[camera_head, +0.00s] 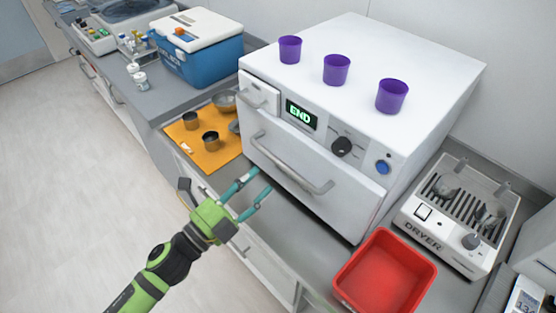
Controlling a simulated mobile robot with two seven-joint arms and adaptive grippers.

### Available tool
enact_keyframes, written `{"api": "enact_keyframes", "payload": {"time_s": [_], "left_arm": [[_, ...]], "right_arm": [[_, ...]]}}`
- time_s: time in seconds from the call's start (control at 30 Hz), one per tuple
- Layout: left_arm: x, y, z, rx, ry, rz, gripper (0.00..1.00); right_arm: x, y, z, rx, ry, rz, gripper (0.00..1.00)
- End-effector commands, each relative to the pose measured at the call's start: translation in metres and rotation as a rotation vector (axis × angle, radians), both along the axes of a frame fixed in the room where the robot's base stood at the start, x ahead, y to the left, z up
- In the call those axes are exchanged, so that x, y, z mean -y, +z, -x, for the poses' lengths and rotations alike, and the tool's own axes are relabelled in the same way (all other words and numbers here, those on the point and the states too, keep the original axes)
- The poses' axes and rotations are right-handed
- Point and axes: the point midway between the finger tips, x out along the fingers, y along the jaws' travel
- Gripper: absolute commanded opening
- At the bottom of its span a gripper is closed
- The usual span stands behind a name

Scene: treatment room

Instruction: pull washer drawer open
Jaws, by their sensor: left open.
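The washer (420,55) is a white box on the counter, with a display reading "END", a dark knob and a blue button. Its front drawer (330,207) looks shut, flush with the front, and carries a grey bar handle (290,168). My left gripper (263,184) is open, with two teal fingers pointing toward the washer. It is in front of and below the left part of the handle in the picture; I see no contact. Nothing is between the fingers. My right gripper is not in view.
Several purple cups (337,70) stand on the washer. A red bin (385,275) and a dryer (458,215) are at the right. An orange mat (220,152) with metal cups and a blue cooler box (200,58) are at the left. The floor (60,180) is clear.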

Motion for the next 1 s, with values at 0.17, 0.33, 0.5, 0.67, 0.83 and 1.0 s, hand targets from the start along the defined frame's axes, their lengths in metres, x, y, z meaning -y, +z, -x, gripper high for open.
{"api": "enact_keyframes", "payload": {"time_s": [0.17,0.33,0.5,0.67,0.83,1.0], "left_arm": [[0.013,0.008,-0.006,0.037,-0.029,-0.017,0.46],[0.032,0.014,-0.025,0.034,-0.028,-0.014,0.46],[0.047,0.016,-0.04,0.032,-0.027,-0.015,0.46],[0.053,0.016,-0.046,0.031,-0.027,-0.015,0.46],[0.053,0.015,-0.046,0.03,-0.027,-0.016,0.46],[0.053,0.015,-0.046,0.03,-0.027,-0.016,0.06]], "right_arm": [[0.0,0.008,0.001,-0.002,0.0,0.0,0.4],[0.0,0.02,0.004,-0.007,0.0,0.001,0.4],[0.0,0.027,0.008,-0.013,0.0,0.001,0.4],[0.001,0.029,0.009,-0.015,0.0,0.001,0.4],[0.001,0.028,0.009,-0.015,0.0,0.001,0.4],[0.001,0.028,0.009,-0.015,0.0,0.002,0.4]]}}
